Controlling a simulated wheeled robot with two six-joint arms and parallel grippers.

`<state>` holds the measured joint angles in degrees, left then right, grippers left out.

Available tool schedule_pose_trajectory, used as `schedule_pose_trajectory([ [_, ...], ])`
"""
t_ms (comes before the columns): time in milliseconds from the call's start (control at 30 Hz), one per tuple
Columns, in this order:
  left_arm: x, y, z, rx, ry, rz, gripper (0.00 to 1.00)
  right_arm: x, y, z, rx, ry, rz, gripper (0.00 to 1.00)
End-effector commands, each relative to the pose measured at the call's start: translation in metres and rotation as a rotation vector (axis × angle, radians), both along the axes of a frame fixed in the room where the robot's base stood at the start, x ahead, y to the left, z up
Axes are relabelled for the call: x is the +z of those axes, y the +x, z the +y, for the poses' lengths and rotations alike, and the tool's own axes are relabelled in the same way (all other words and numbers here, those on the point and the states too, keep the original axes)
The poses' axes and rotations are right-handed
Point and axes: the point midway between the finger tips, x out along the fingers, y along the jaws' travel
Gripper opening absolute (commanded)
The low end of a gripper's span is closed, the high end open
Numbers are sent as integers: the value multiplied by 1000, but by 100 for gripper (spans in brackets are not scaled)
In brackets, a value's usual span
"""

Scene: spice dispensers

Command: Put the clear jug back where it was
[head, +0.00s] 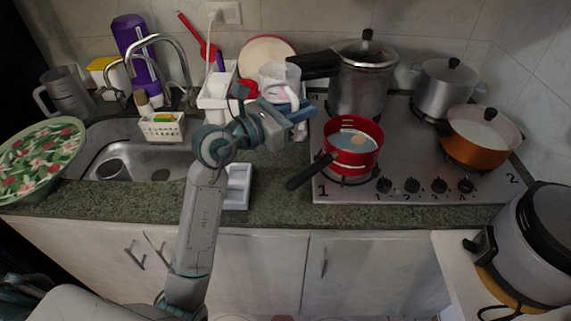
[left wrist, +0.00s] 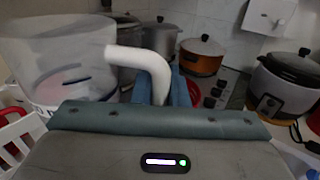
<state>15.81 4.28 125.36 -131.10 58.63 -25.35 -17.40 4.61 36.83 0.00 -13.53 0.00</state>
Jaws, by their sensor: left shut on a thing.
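The clear jug (head: 279,73) is at the back of the counter, between the white dish rack and the stove, in the head view. My left gripper (head: 299,111) is shut on the jug's white handle. In the left wrist view the clear jug (left wrist: 55,50) looks upright at the left, and its curved white handle (left wrist: 150,62) runs down between my fingers. The jug's base is partly hidden by the gripper and rack, so I cannot tell whether it touches anything. My right gripper is not in view.
A white dish rack (head: 216,88) stands left of the jug. A red pan (head: 352,160) with an egg and a pressure cooker (head: 362,85) are close on the right. A white tray (head: 237,187) lies on the front counter. A grey jug (head: 68,94) stands far left.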

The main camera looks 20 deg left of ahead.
Motion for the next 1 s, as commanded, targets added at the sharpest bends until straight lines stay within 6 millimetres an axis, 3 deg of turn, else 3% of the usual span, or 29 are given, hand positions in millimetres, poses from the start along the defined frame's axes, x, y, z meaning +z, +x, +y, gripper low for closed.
schedule_pose_trajectory([
  [33, -9, 0, 0, 0, 0, -3, 0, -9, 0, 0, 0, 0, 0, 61],
  [133, -14, 0, 0, 0, 0, -1, 0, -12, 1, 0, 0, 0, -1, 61],
  [433, -61, 0, 0, 0, -1, 3, 0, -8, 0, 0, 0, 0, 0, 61],
  [800, -103, 0, 0, 0, -2, 1, 0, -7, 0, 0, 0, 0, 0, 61],
  [1000, -112, 0, 0, 0, 0, -3, 0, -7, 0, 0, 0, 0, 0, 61],
])
